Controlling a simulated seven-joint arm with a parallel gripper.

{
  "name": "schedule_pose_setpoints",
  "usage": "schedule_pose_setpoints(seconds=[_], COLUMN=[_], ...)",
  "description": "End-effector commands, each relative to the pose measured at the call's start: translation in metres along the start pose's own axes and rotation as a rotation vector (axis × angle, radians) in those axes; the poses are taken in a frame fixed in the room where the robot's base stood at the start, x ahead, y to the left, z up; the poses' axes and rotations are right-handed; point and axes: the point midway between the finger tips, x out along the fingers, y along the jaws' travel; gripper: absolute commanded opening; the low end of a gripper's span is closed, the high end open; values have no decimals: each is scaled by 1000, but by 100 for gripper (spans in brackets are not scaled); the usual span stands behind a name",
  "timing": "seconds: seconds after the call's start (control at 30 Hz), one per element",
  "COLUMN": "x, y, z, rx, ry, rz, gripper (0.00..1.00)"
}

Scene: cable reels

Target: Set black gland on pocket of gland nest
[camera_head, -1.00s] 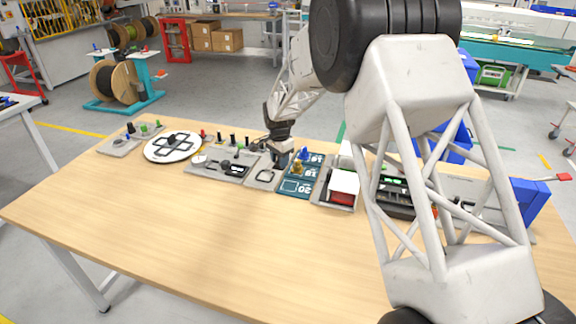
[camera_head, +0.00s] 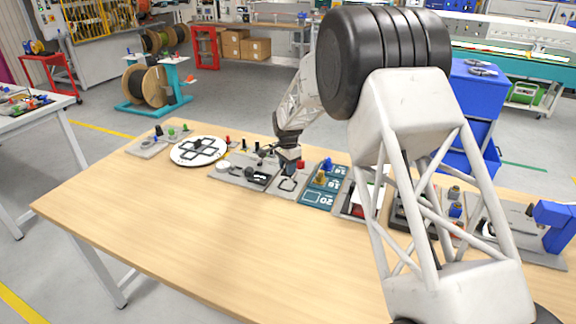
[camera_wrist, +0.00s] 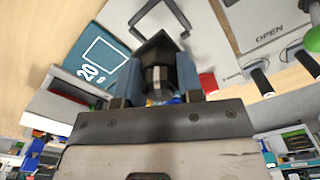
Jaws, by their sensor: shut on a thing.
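My gripper (camera_wrist: 160,85) is shut on the black gland (camera_wrist: 155,75), which shows between its blue-grey fingers in the wrist view. In the head view my gripper (camera_head: 289,168) hangs over the grey plate with a black square outline (camera_head: 288,184), and the gland is too small to make out there.
A red piece (camera_head: 300,164) is close beside my gripper. A grey board with black parts (camera_head: 240,173) and a round white disc (camera_head: 198,150) lie left. A white-and-red box (camera_head: 362,197) stands right of the teal board. The front of the table (camera_head: 190,225) is clear.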

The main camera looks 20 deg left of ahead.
Motion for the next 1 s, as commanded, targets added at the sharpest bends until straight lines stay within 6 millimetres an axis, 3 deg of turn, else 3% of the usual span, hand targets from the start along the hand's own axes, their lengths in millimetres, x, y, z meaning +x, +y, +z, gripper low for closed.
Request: schedule_pose_setpoints(seconds=[0.43, 1.0], x=[34, 39], y=[0, 0], z=[0, 0], rx=[0, 0], ry=[0, 0], rz=[0, 0], gripper=[11, 11])
